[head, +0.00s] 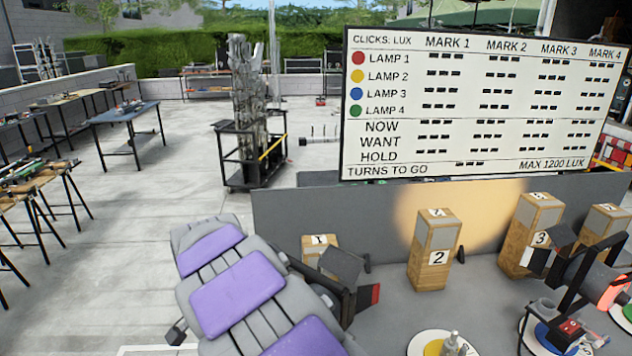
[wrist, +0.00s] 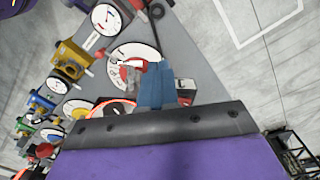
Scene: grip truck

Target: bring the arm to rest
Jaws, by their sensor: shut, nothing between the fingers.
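My arm (head: 237,287), grey with purple pads, slants across the lower left of the head view. I cannot make out its fingertips there. In the wrist view, my gripper (wrist: 157,85) shows as two blue-grey fingers together, shut and empty, beyond a dark bar with a purple panel below. A white and red dial (wrist: 122,52) lies behind the fingers in the picture. I cannot tell the gap between them. In the head view my arm hides part of the bench and partly covers the dark lamp with a red flap (head: 375,294).
Numbered wooden blocks (head: 431,262) stand before a grey panel (head: 300,212), with a warm light patch on it. A lamp (head: 590,275) stands at the right. A board (head: 480,105) shows dashes.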

